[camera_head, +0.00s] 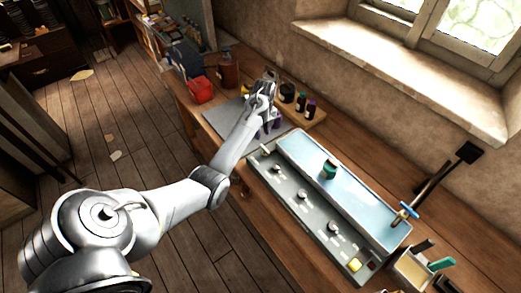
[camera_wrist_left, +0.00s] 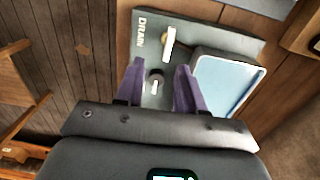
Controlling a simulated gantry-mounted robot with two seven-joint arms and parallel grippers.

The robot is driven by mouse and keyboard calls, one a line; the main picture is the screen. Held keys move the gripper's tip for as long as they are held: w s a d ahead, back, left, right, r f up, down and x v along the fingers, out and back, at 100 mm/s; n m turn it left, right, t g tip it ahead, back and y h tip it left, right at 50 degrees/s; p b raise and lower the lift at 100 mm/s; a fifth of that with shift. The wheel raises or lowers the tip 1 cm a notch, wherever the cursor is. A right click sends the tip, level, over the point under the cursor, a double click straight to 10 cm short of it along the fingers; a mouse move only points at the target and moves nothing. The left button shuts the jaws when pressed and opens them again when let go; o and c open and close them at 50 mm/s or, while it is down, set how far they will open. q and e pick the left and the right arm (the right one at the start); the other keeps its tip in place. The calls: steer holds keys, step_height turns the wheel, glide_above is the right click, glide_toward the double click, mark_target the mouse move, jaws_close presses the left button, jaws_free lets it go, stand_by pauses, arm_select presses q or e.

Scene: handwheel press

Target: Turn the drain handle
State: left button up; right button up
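The drain handle (camera_wrist_left: 169,42) is a small pale lever beside the printed word DRAIN on a grey control panel (camera_wrist_left: 203,35). In the head view, it sits at the far left end of the panel (camera_head: 312,240), close to my gripper (camera_head: 267,129). A second knob (camera_wrist_left: 154,83) shows in the gap between the fingers, lower down on the panel. My right gripper is out of view.
A shallow tray of pale blue liquid (camera_head: 345,195) lies beside the panel, with a small green object (camera_head: 329,170) in it. A red box (camera_head: 200,90), a brown bottle (camera_head: 228,70) and small bottles on a wooden tray (camera_head: 317,110) stand near my gripper.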

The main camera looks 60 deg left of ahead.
mark_target(265, 148)
arm_select(q)
steer(key=f, duration=0.6)
steer(key=w+f, duration=0.1)
steer(key=f, duration=0.2)
steer(key=shift+w+d+f, duration=0.1)
steer(key=shift+f, duration=0.25)
steer(key=shift+c, duration=0.4)
jaws_close()
